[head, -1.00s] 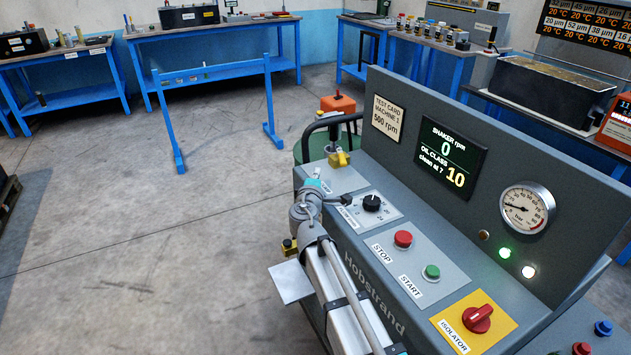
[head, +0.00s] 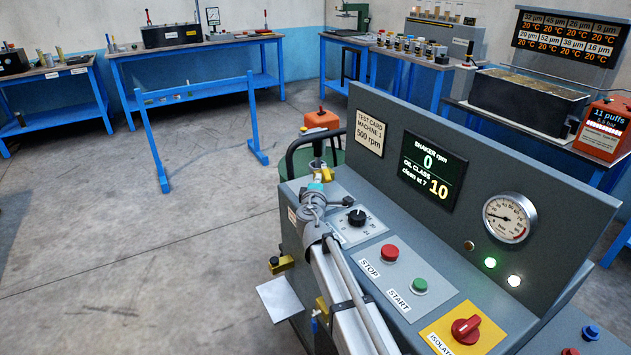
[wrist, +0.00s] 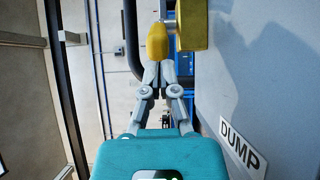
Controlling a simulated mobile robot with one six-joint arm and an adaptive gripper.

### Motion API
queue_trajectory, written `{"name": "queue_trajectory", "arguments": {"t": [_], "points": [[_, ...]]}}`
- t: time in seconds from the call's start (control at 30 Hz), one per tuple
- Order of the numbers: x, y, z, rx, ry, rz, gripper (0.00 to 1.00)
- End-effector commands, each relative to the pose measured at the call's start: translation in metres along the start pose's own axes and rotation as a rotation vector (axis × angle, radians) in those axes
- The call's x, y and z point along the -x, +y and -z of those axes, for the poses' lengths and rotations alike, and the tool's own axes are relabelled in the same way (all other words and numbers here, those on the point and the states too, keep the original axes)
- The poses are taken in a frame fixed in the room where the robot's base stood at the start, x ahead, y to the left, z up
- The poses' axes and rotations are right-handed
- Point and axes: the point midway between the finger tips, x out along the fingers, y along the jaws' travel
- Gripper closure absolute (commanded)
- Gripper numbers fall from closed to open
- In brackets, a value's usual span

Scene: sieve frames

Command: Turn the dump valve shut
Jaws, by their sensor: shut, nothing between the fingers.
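The dump valve shows in the wrist view as a yellow block (wrist: 193,25) at the top, with a rounded yellow handle (wrist: 157,42) beside it on the left. A short grey stem sits between them. A DUMP label (wrist: 240,150) is on the grey panel at the right. My gripper (wrist: 158,65) is shut with nothing held. Its fingertips are at the near end of the handle; I cannot tell if they touch. In the head view the yellow valve (head: 326,174) is at the console's far left end, partly hidden by my arm.
The grey console (head: 480,235) carries a red STOP button (head: 389,252), a green START button (head: 419,286), a red isolator knob (head: 466,328) and a pressure gauge (head: 510,217). A blue frame (head: 200,90) stands on the floor behind.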

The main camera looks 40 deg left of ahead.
Motion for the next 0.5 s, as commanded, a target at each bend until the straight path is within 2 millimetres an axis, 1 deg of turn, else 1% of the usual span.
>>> {"name": "queue_trajectory", "arguments": {"t": [0.2,0.5], "points": [[0.0,0.0,-0.003,0.0,-0.001,0.0,1.0],[-0.003,0.0,-0.033,-0.001,-0.003,-0.002,1.0]]}}
